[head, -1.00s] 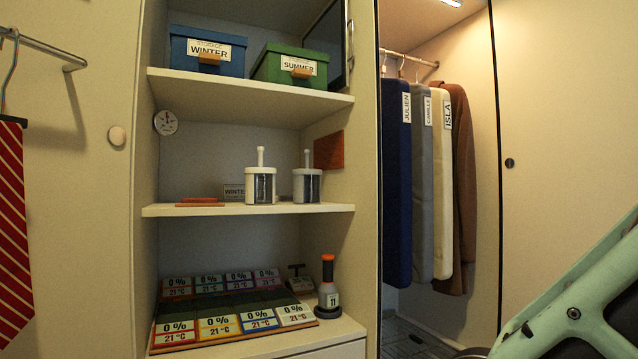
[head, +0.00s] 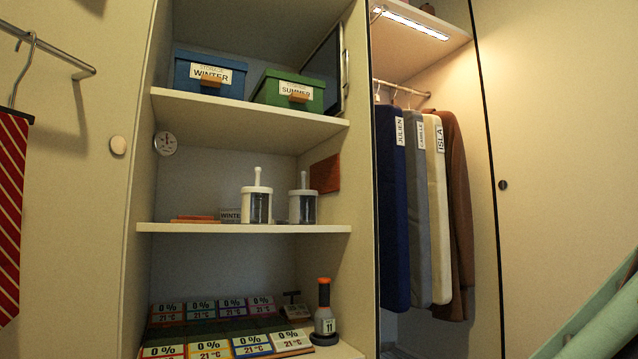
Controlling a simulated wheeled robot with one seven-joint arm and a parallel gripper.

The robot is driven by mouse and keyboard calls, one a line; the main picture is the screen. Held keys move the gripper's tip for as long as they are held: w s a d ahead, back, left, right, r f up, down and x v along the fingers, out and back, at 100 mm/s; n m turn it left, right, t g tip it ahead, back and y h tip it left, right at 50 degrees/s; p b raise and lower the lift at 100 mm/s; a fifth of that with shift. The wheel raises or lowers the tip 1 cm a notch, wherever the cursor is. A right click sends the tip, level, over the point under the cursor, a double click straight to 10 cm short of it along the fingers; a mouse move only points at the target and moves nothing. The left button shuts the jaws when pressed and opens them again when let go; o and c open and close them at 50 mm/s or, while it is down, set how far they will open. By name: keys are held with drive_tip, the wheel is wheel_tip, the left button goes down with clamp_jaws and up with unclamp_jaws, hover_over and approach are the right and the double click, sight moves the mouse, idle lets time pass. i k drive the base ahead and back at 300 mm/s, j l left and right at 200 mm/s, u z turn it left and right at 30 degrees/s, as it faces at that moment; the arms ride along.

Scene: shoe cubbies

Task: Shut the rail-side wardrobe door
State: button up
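The wardrobe compartment with the hanging rail (head: 402,88) stands open at the right of centre. Garments labelled Julien, Camille and Isla (head: 437,210) and a brown garment (head: 458,200) hang in it. A cream door panel (head: 560,150) with a small dark round pull (head: 503,185) stands to the right of the opening, its dark edge beside the garments. Part of my mint-green arm shows at the lower right corner, in front of this panel. My gripper is out of view.
Left of the opening are shelves (head: 240,228) with a blue box (head: 209,75), a green box (head: 288,92) and two white-lidded jars (head: 256,205). A left panel has a round knob (head: 118,145); a red striped tie (head: 10,210) hangs beside it.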

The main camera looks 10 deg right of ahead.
sight(560, 77)
drive_tip(key=i+z, duration=0.1)
drive_tip(key=z, duration=0.75)
